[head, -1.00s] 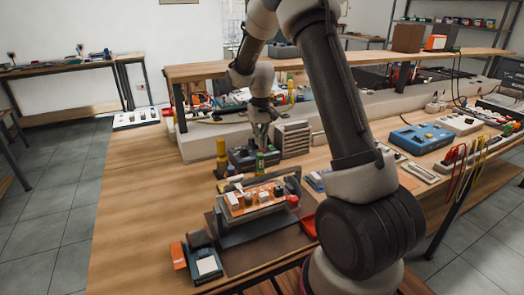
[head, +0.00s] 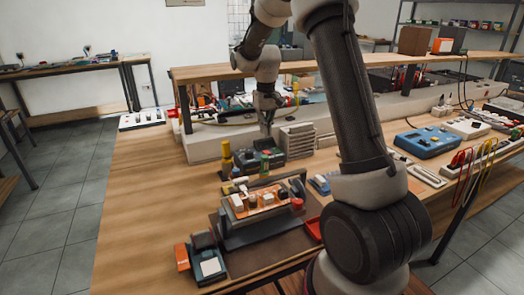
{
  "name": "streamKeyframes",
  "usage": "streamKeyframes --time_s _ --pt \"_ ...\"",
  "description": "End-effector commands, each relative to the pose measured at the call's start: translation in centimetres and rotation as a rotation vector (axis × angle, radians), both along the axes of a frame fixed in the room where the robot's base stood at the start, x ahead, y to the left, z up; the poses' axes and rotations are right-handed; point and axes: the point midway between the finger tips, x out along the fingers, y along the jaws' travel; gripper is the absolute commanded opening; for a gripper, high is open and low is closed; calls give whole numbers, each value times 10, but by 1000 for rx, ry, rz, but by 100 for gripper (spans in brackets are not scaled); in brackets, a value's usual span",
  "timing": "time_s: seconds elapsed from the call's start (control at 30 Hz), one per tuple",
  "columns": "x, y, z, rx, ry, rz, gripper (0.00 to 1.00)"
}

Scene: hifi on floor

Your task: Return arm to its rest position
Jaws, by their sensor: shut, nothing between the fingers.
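My gripper (head: 267,127) hangs from my arm in the middle of the head view, fingers pointing down. It is shut and empty. It is above or just behind a dark device (head: 268,158) on the wooden workbench (head: 140,210); whether it touches the device cannot be told. A yellow-topped post (head: 226,152) stands left of the device. In front is an orange board (head: 258,203) with several parts, held on a dark stand.
A grey ribbed block (head: 298,138) stands right of the gripper. A raised wooden shelf (head: 215,72) runs behind it. A blue meter (head: 426,141) lies at the right. A small device with a white label (head: 210,267) is at the front. The bench's left side is clear.

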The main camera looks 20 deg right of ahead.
Motion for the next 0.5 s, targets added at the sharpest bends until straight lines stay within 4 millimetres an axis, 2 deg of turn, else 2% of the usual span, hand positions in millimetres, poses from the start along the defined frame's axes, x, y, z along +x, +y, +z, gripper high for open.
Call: streamKeyframes --time_s 0.17,0.27,0.37,0.5 --pt "-1 0 0 0 2 -1 0" --pt "-10 0 -6 0 26 -2 0" --pt "-34 0 -18 1 77 -3 0" --pt "-88 1 3 1 100 -4 0"
